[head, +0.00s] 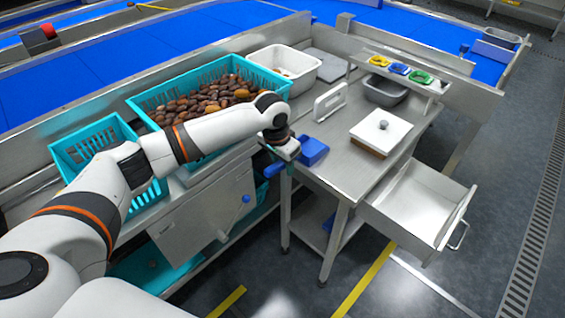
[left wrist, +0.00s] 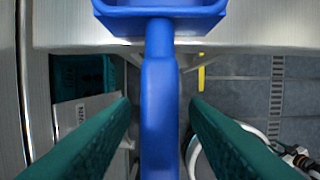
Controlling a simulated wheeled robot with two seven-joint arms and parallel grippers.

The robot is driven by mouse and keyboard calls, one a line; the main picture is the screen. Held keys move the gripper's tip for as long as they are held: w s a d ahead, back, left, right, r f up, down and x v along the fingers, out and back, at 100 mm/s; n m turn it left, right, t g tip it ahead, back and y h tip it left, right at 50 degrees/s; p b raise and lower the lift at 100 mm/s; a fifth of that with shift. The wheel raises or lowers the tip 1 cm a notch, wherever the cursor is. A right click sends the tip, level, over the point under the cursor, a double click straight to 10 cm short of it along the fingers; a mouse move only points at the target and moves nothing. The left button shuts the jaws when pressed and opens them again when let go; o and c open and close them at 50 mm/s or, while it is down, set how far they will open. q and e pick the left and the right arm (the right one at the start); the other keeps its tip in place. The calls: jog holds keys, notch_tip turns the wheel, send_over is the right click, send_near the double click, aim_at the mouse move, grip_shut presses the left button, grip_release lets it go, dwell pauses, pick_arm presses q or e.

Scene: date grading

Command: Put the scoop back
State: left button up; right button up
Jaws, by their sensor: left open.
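The blue scoop (head: 313,151) lies at the left edge of the steel table (head: 345,178). In the left wrist view its bowl (left wrist: 160,18) is over the table edge and its handle (left wrist: 160,110) sticks out past it. My left gripper (head: 275,167) is at that edge. Its teal fingers (left wrist: 160,125) are open, one on each side of the handle, with a gap showing on both sides. In the head view my wrist hides most of the handle. My right gripper is not in view.
An open, empty drawer (head: 408,206) juts from the table's right side. A teal crate of dates (head: 157,97) and a white bin (head: 308,67) lie behind my arm.

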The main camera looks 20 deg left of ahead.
pick_arm(q)
notch_tip(320, 180, up, 12)
jog(key=s, duration=0.2)
jog(key=shift+a+p, duration=0.35)
jog(key=shift+p, duration=0.05)
jog(key=shift+f, duration=0.15)
